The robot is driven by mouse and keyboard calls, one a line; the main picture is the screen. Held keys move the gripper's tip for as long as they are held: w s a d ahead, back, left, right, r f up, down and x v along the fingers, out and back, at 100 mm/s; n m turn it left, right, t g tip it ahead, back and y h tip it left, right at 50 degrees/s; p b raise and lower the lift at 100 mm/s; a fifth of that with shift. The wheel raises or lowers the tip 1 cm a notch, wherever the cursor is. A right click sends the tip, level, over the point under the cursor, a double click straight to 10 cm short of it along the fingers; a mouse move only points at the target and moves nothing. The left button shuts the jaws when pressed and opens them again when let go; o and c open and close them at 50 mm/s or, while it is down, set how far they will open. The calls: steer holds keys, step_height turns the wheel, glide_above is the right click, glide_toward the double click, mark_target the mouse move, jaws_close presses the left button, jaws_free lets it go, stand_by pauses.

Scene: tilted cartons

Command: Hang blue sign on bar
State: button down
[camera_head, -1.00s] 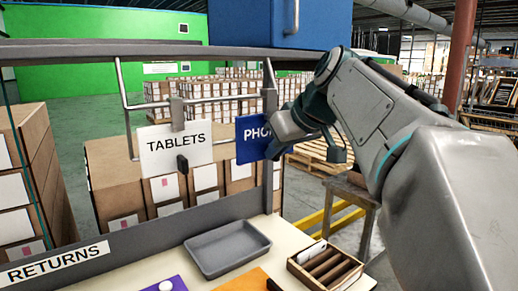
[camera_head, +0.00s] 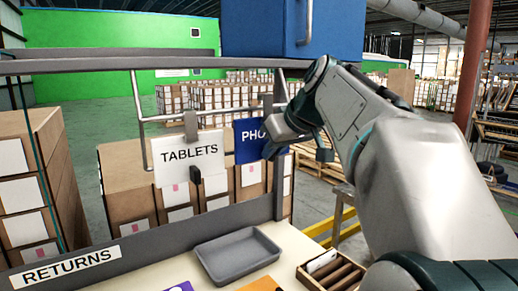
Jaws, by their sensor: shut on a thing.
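The blue sign (camera_head: 249,140), with white letters starting "PHO", is upright at my gripper (camera_head: 279,143). My gripper is shut on its right part and hides the rest of the lettering. The thin metal bar (camera_head: 159,118) runs behind the signs below the shelf. A white "TABLETS" sign (camera_head: 190,158) hangs from it by a grey clip (camera_head: 191,125), just left of the blue sign. A grey clip-like piece (camera_head: 267,104) shows above the blue sign near the bar; I cannot tell whether it rests on the bar.
A grey upright (camera_head: 279,190) stands behind the gripper. A blue box (camera_head: 290,28) sits on the shelf (camera_head: 100,66) above. A grey tray (camera_head: 236,254) and a wooden divided box (camera_head: 332,271) lie on the table below.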

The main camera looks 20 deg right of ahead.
steer(key=shift+w+a+r+p, duration=0.15)
steer(key=shift+w+p, duration=0.1)
steer(key=shift+w, duration=0.45)
steer(key=shift+w+a+f+p, duration=0.1)
steer(key=shift+w+a+p, duration=0.1)
steer(key=shift+w, duration=0.5)
steer(key=shift+f+b, duration=0.9)
steer(key=c, duration=1.4)
jaws_free()
steer(key=shift+w, duration=0.1)
steer(key=shift+o, duration=0.2)
